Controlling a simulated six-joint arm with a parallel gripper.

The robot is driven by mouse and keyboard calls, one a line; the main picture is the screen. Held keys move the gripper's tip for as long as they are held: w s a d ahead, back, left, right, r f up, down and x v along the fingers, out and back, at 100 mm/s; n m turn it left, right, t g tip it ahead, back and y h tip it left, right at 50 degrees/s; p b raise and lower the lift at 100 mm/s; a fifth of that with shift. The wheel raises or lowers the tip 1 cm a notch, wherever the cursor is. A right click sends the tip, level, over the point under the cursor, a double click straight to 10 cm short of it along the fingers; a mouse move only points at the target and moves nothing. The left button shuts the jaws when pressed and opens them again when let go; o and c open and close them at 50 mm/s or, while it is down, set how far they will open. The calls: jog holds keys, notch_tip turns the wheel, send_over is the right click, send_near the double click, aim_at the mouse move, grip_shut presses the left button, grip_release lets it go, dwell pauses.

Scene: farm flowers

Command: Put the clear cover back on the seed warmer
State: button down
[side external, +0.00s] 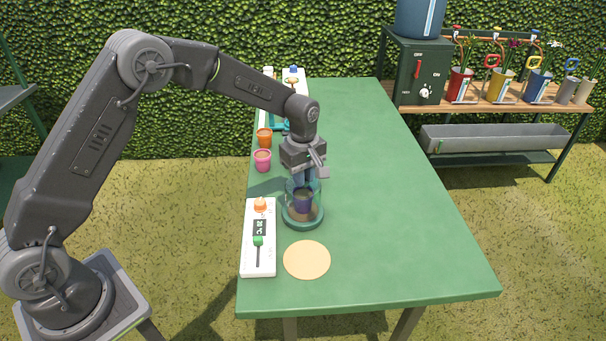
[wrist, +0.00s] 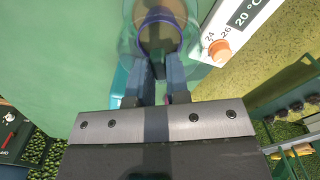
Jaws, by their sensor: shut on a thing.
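The seed warmer has a round green base (side external: 303,225) on the near left part of the table. A purple pot (side external: 303,202) stands on it and also shows in the wrist view (wrist: 159,32). The clear cover (side external: 318,198) surrounds the pot, upright over the base. Whether its rim touches the base all round, I cannot tell. My gripper (side external: 302,180) is right above, shut on the cover's dark knob (wrist: 158,65). The fingers hide part of the knob and cover top. A white control panel (side external: 259,263) with an orange knob and green slider lies left of the base.
A tan disc (side external: 307,260) lies flat in front of the warmer. Pink (side external: 262,160) and orange (side external: 264,138) pots stand at the table's left edge, with more equipment behind. The green table (side external: 400,220) is clear to the right. A shelf with flower pots stands beyond it.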

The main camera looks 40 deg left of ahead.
jog(key=shift+f, duration=0.1)
dwell(0.7)
jog(key=c, duration=0.5)
grip_release()
jog(key=shift+c, duration=0.2)
jog(key=shift+r, duration=3.5)
grip_shut()
jog(key=shift+f, duration=0.1)
